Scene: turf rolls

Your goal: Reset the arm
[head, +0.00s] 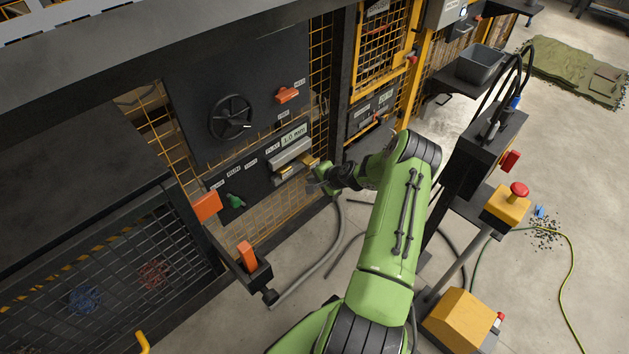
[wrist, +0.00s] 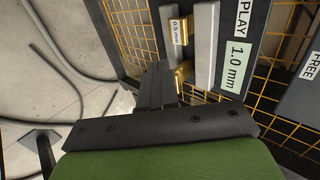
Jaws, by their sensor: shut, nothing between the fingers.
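My green arm (head: 385,240) reaches from the bottom of the head view up to the dark control panel (head: 200,95). My gripper (head: 318,171) is at the panel's lower right, close to a pale metal block (head: 291,152) and a brass-coloured piece. In the wrist view my gripper (wrist: 180,80) is shut and holds nothing. Its tip is close to the brass pieces (wrist: 184,68) beside the pale bars (wrist: 205,45); I cannot tell whether it touches them. A "1.0 mm" label (wrist: 237,63) is just right of the bars.
A post with a red button on a yellow box (head: 507,207) stands right of my arm. Hoses (head: 318,262) lie on the floor below. Open floor is at the far right.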

